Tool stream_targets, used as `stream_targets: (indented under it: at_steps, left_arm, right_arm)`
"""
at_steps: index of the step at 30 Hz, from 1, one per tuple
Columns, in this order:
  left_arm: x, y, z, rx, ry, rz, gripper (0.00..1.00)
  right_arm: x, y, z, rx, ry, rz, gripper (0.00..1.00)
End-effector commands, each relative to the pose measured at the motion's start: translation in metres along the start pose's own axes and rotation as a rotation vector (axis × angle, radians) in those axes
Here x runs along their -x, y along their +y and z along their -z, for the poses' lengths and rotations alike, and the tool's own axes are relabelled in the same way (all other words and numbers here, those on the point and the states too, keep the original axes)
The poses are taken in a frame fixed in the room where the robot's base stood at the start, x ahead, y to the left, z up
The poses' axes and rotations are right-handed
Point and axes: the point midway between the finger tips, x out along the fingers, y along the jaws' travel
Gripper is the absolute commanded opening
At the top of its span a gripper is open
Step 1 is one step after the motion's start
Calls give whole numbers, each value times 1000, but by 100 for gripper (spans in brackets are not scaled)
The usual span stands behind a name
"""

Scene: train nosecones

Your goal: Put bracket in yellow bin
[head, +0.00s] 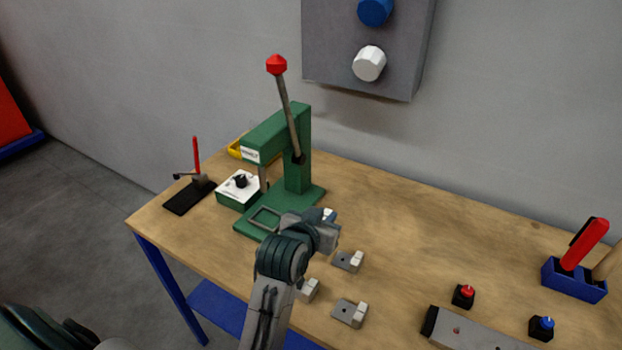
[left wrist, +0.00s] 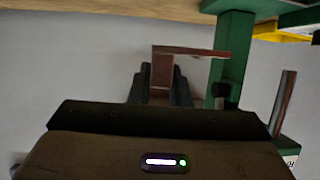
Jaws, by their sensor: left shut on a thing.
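My left gripper (head: 322,232) is above the table in front of the green press in the head view, its fingertips mostly hidden by its own wrist. In the left wrist view the left gripper (left wrist: 160,80) is shut on a bracket (left wrist: 195,52), a brownish L-shaped piece with one arm between the fingers and one reaching right. The yellow bin (head: 235,149) stands behind the press, mostly hidden; a yellow part of it shows in the left wrist view (left wrist: 280,36). My right gripper is not in view.
The green press (head: 296,165) with a red-knobbed lever stands between gripper and bin. Grey-and-white pieces (head: 348,261) lie on the table (head: 420,225). A green-and-white box (head: 238,188) and a black stand (head: 190,197) are left. A blue holder (head: 574,282) is at right.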

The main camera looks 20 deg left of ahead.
Motion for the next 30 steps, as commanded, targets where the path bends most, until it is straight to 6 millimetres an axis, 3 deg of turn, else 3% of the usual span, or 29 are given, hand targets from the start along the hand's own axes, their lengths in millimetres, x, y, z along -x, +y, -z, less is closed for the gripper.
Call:
stream_targets:
  at_steps: [5, 18, 30]
  left_arm:
    - [4, -20, -14, 4, -4, 31, 0]
    - [40, -110, -65, 27, -5, 94, 0]
    - [82, -153, -86, -10, -6, -2, 0]
  right_arm:
    - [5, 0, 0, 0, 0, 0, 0]
    - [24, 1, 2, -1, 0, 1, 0]
    - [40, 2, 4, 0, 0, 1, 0]
